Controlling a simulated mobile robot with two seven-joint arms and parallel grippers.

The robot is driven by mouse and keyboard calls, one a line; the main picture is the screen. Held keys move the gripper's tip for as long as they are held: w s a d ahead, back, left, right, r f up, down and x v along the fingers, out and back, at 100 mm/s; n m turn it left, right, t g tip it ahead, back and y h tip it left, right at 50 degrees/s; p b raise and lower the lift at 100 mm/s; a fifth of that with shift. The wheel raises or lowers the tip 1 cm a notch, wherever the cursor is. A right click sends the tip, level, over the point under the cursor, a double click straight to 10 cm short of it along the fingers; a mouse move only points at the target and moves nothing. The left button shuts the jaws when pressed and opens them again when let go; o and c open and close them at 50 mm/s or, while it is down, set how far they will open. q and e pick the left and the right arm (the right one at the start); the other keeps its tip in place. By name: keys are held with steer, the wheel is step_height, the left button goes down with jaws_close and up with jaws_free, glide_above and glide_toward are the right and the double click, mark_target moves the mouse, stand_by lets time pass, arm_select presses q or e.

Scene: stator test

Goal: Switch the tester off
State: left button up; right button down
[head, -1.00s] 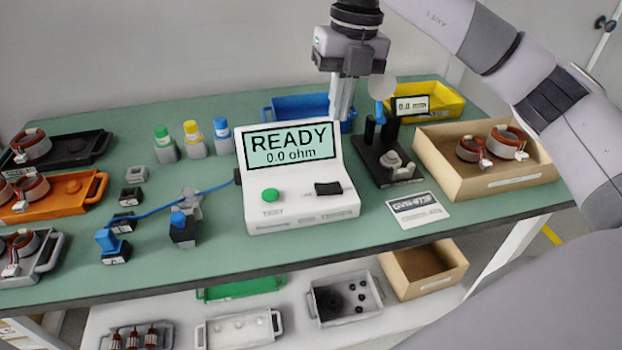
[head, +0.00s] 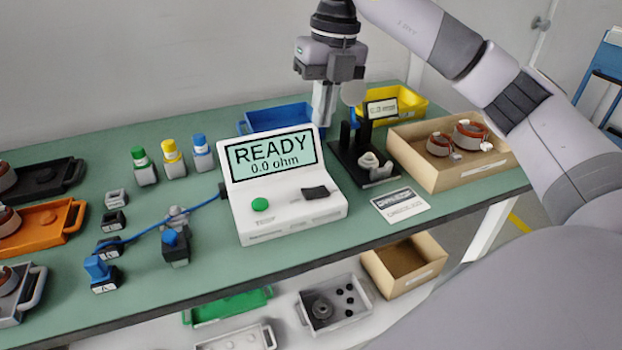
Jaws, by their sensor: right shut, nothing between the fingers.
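The white tester (head: 290,217) stands on the green table near its front edge. The fingertips are partly hidden by the tester. My left gripper does not show.
Blue clips (head: 100,268) and a blue cable lie left of the tester. A black stand (head: 367,165), a label card (head: 400,204) and a cardboard box (head: 480,178) with copper rings are at right. Bottles (head: 172,158) stand behind left. An orange tray (head: 70,222) is at far left.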

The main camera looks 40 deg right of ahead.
mark_target(310, 193)
steer(key=f, duration=0.4)
steer(key=a+f, duration=0.1)
steer(key=f, duration=0.9)
steer(key=shift+w+a, duration=0.2)
steer(key=shift+a, duration=0.15)
